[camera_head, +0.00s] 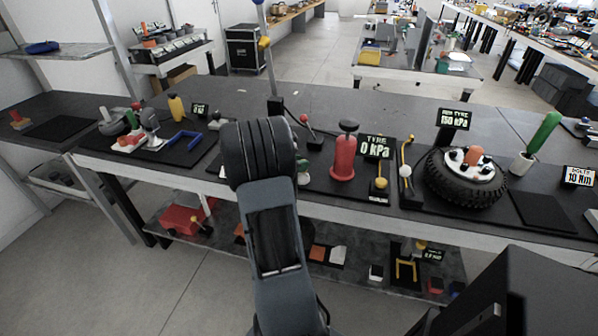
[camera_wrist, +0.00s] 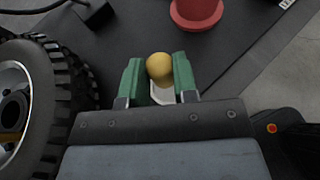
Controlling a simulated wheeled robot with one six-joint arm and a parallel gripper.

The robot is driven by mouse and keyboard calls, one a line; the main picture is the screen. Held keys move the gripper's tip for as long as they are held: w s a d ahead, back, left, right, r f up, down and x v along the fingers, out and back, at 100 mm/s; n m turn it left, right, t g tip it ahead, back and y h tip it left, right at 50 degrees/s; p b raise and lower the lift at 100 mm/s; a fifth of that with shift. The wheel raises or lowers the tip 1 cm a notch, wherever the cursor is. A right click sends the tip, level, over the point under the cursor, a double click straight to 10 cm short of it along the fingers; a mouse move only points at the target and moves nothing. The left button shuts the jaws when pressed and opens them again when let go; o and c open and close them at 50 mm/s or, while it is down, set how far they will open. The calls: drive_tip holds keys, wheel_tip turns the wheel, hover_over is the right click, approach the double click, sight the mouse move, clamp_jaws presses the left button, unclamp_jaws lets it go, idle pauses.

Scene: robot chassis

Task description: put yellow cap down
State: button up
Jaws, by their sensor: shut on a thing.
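The yellow cap (camera_wrist: 160,66) shows in the wrist view as a rounded yellow piece between the two green fingertips of my gripper (camera_wrist: 158,78). My gripper is shut on it. A small pale part shows just below the cap, between the fingers. The dark work surface lies beyond the fingers; I cannot tell how high the cap is above it. In the head view my arm covers the middle of the bench, and I cannot make out the gripper or the held cap there.
A wheel with a treaded tyre (camera_wrist: 67,85) stands close left of the gripper in the wrist view; a red round base (camera_wrist: 196,10) is ahead. In the head view, the bench holds a red pump (camera_head: 343,163), a flat-lying tyre (camera_head: 440,180) and a green-handled tool (camera_head: 543,132).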

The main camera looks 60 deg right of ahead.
drive_tip(key=shift+f, duration=1.5)
drive_tip(key=shift+f+b, duration=0.5)
drive_tip(key=o, duration=0.9)
drive_tip(key=shift+r+p, duration=0.55)
drive_tip(key=shift+r, duration=0.1)
drive_tip(key=v, duration=1)
drive_tip(key=s+a+r+m+t+y, duration=0.1)
drive_tip(key=a+m+y, duration=0.3)
drive_tip(key=a, duration=0.7)
drive_tip(key=s+a+r+m+t+y, duration=0.1)
drive_tip(key=a+m+t+y, duration=0.3)
drive_tip(key=a, duration=0.8)
drive_tip(key=s+a+r+m+t+y, duration=0.1)
drive_tip(key=a+m+y, duration=0.3)
drive_tip(key=a, duration=0.7)
drive_tip(key=shift+s+a+r+m+t+y, duration=0.25)
drive_tip(key=shift+s+m+t+y, duration=0.15)
drive_tip(key=shift+s+m+t, duration=0.55)
